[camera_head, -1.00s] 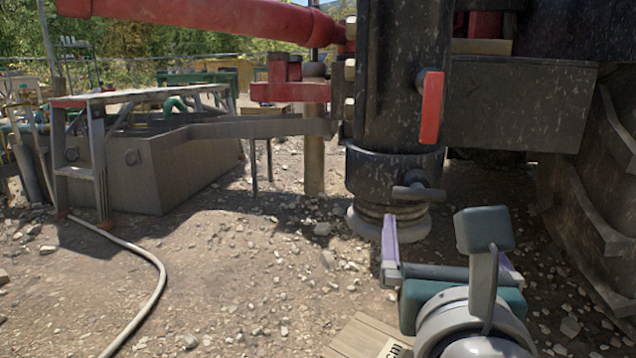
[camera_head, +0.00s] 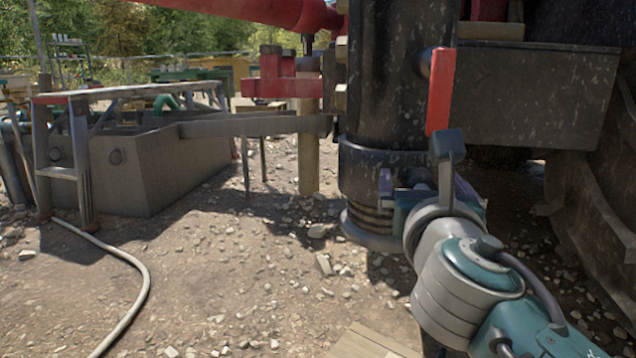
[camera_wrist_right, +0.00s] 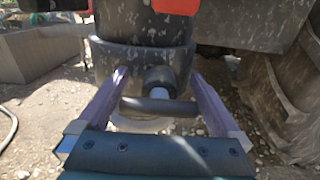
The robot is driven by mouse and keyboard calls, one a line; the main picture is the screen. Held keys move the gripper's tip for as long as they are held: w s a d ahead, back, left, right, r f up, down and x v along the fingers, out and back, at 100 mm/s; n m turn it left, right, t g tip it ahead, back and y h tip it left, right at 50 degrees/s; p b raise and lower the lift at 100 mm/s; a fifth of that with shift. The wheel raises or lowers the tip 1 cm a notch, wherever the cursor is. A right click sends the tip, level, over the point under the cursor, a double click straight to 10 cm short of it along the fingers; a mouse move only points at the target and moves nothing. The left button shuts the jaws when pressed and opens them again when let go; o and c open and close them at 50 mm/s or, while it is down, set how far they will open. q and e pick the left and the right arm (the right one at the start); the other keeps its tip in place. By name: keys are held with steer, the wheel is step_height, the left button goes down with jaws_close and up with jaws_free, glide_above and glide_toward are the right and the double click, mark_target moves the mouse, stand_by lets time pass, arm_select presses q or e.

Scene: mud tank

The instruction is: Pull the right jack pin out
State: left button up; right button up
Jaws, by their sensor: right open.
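The right jack is a dark, speckled upright cylinder (camera_head: 388,105) with a wider collar at its foot. The jack pin (camera_wrist_right: 158,104), a dark stub with a crossbar handle, sticks out of the collar in the right wrist view. In the head view my gripper and wrist hide it. My right gripper (camera_head: 424,180) is at the collar. In the right wrist view my right gripper (camera_wrist_right: 158,78) is open, with one purple finger on each side of the pin. Whether the fingers touch the collar is unclear. My left gripper is not in view.
A red handle (camera_head: 439,90) hangs on the jack just above my wrist. A dark box (camera_head: 530,95) and large track or tyre (camera_head: 592,190) stand at right. A grey tank (camera_head: 140,170) and pale hose (camera_head: 135,290) are at left. Gravel between is clear.

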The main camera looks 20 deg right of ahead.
steer(key=shift+w, duration=0.1)
steer(key=shift+c, duration=0.2)
jaws_close()
stand_by(0.6)
